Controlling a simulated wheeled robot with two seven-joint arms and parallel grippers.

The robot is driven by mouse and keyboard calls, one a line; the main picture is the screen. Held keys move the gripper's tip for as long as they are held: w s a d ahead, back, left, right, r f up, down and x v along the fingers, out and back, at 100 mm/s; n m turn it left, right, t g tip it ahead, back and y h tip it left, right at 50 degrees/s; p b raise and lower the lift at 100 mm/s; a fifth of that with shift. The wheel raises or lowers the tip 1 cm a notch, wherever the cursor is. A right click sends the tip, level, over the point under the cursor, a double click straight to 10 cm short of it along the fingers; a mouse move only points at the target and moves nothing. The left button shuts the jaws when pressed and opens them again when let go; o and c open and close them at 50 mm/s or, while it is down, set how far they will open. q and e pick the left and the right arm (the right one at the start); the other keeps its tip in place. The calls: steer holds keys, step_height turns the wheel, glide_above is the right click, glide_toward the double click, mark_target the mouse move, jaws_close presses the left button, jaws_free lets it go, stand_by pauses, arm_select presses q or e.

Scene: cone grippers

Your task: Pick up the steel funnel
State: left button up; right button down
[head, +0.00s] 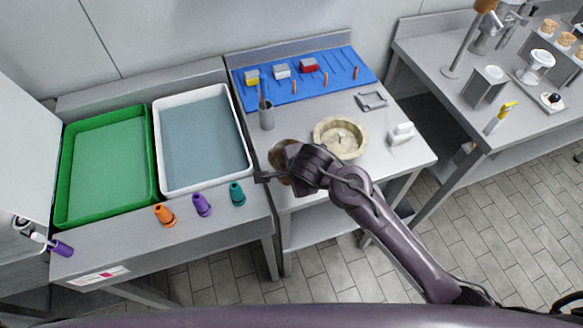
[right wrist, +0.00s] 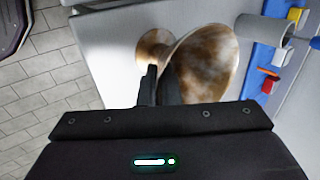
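The steel funnel (right wrist: 205,62) is a shiny, brown-mottled cone in the right wrist view, just past my right fingers. A smaller rounded part (right wrist: 153,44) of the same brown shows to its left. In the head view the funnel (head: 280,154) is mostly covered by my right wrist, near the front left of the middle table. My right gripper (right wrist: 159,84) has its fingers close together at the narrow part between the two brown pieces and looks shut on it. The exact contact is hidden. The right gripper (head: 262,177) points left in the head view. My left gripper is not in view.
A stone bowl (head: 341,138) stands right of the funnel and a grey cup (head: 266,116) behind it. A blue mat (head: 305,76) lies at the back. White (head: 204,188) and green (head: 68,158) trays are left. Orange (head: 164,215), purple (head: 201,205) and teal (head: 237,194) cones line the front edge.

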step_height(320, 180, up, 20)
steer(key=b, duration=0.2)
stand_by(0.9)
